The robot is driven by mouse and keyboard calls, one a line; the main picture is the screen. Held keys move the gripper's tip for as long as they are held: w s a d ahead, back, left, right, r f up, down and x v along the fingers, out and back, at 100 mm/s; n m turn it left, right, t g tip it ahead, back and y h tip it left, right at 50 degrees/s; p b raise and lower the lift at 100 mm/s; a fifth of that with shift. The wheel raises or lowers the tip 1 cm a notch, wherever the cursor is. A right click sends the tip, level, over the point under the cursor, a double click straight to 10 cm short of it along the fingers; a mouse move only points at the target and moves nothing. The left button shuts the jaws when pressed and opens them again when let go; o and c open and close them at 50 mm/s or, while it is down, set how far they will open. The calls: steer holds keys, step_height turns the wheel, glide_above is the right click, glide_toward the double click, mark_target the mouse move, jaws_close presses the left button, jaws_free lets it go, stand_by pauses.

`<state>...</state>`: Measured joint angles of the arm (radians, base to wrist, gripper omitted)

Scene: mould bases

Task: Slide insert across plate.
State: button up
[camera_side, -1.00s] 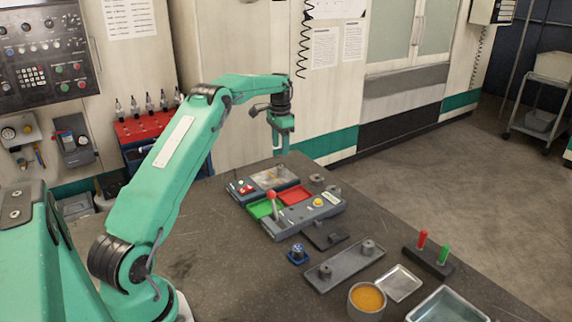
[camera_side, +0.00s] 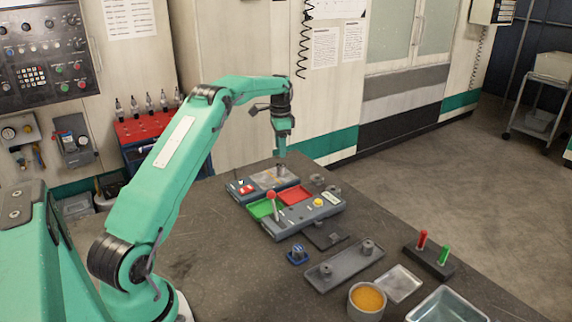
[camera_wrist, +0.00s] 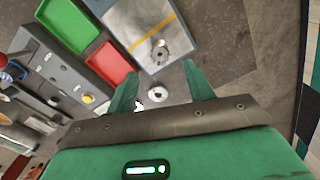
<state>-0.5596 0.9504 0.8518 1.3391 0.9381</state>
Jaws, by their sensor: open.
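The plate (camera_side: 262,181) is a light grey panel at the back of the bench, and the wrist view shows a yellow line across it (camera_wrist: 130,18). The insert (camera_side: 281,171) is a small round grey metal piece on the plate near its back edge. In the wrist view the insert (camera_wrist: 159,54) has a hole in its top and lies beyond the line, near the plate's edge. My gripper (camera_side: 281,155) hangs just above the insert. In the wrist view my gripper (camera_wrist: 160,76) is open and empty, with the insert just past the fingertips.
Red (camera_side: 296,196) and green (camera_side: 262,209) trays lie in front of the plate. A grey control box with a red-knobbed lever (camera_side: 272,196) stands beside them. Loose round metal parts (camera_side: 317,179) lie right of the plate. The bench's left front is clear.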

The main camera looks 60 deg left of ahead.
mark_target(279, 167)
steer(key=shift+f+m, duration=0.15)
steer(key=shift+m, duration=0.55)
steer(key=shift+f, duration=0.1)
steer(key=shift+f, duration=3.8)
jaws_close()
steer(key=shift+s, duration=0.25)
steer(key=shift+s, duration=2.75)
